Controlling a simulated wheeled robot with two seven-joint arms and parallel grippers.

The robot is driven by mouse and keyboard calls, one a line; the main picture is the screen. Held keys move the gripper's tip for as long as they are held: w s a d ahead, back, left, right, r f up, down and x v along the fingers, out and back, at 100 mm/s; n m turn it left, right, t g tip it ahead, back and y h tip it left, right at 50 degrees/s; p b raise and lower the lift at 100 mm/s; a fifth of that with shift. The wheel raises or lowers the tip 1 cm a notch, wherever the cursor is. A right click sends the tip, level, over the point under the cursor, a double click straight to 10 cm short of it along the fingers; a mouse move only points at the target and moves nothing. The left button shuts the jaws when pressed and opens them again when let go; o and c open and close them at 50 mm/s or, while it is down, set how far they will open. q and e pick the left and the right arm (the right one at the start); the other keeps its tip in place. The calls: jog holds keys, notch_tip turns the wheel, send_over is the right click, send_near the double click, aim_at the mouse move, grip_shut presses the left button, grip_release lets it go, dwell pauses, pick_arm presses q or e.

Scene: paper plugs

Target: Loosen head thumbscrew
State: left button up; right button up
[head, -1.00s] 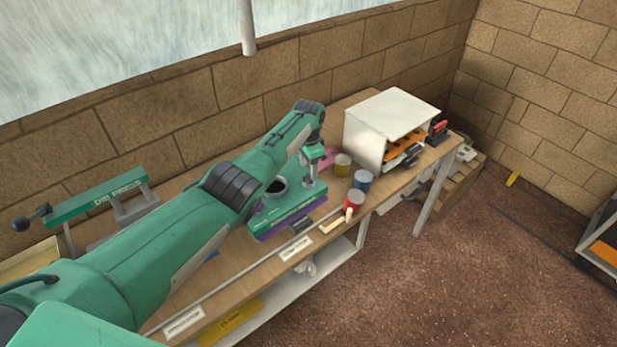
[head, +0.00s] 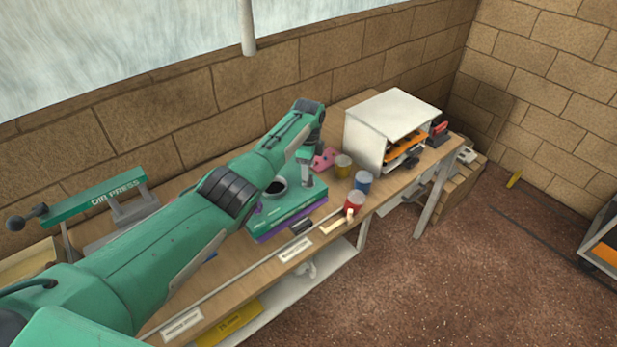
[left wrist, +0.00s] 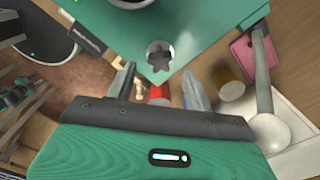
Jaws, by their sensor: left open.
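The green machine (head: 290,208) with a purple lower edge stands on the bench, with a dark round opening in its top. In the left wrist view, a grey star-shaped thumbscrew (left wrist: 160,58) sits at the corner of the green head plate (left wrist: 190,20). My left gripper (left wrist: 159,80) is open, its two fingers apart and empty. The thumbscrew shows between and just beyond the fingertips; I cannot tell whether they touch it. In the head view, my left gripper (head: 306,181) points down at the machine's right side, and the thumbscrew cannot be made out. My right gripper is not in view.
A pink item (head: 325,157) lies behind. A white shelf box (head: 390,112) stands at the bench's right end, a die press (head: 95,200) at left. A wall runs behind.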

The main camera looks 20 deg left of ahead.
pick_arm(q)
jog(key=shift+f, duration=0.15)
jog(key=shift+f+b, duration=1.8)
jog(key=shift+f, duration=0.1)
jog(key=c, duration=1)
jog(key=shift+o, duration=0.2)
jog(key=shift+r, duration=0.1)
